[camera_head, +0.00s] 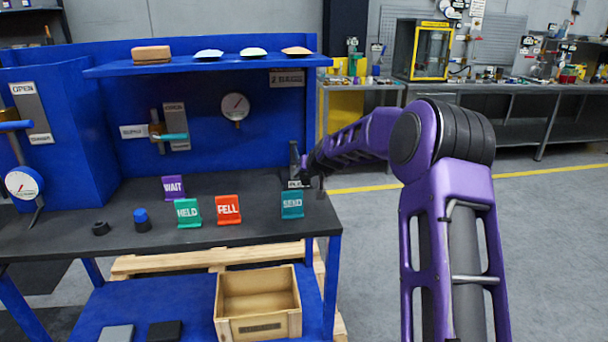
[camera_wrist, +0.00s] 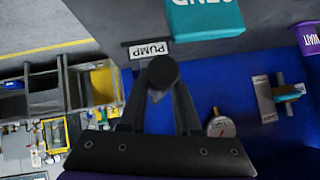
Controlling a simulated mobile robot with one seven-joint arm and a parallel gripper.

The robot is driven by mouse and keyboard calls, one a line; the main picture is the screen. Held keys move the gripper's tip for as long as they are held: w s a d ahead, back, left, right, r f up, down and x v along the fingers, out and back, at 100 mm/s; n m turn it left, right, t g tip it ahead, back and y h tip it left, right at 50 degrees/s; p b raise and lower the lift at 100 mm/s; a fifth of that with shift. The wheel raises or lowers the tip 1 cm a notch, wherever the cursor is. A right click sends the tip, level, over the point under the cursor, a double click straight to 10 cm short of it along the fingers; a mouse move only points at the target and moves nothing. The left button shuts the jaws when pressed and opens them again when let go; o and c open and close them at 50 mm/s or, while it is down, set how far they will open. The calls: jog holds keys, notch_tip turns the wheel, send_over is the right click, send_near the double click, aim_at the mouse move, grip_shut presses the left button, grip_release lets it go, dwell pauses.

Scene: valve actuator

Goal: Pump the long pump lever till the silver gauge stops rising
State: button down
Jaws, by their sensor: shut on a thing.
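The long pump lever (camera_head: 294,152) is a dark upright bar at the bench's right end. In the wrist view its dark round end (camera_wrist: 163,70) sits between the fingers of my gripper (camera_wrist: 158,95), which is shut on it. In the head view my gripper (camera_head: 307,167) is small, dark and partly hidden by my arm. A PUMP label (camera_wrist: 148,49) lies beside the lever. A round gauge with a pale face and silvery rim (camera_head: 236,107) is on the blue back panel; it also shows in the wrist view (camera_wrist: 221,127). Its red needle is too small to read exactly.
A second white gauge (camera_head: 22,184) stands at the left. A blue-handled valve (camera_head: 171,137) is on the panel. Signs reading WAIT (camera_head: 173,188), HELD (camera_head: 187,212), FELL (camera_head: 228,209) and SEND (camera_head: 292,205) stand on the bench. A shelf (camera_head: 200,68) runs above.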

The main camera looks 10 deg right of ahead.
jog(key=shift+f, duration=0.45)
jog(key=c, duration=0.6)
grip_release()
jog(key=shift+v, duration=8.75)
jog(key=shift+s+a+f, duration=0.1)
jog(key=shift+f, duration=0.05)
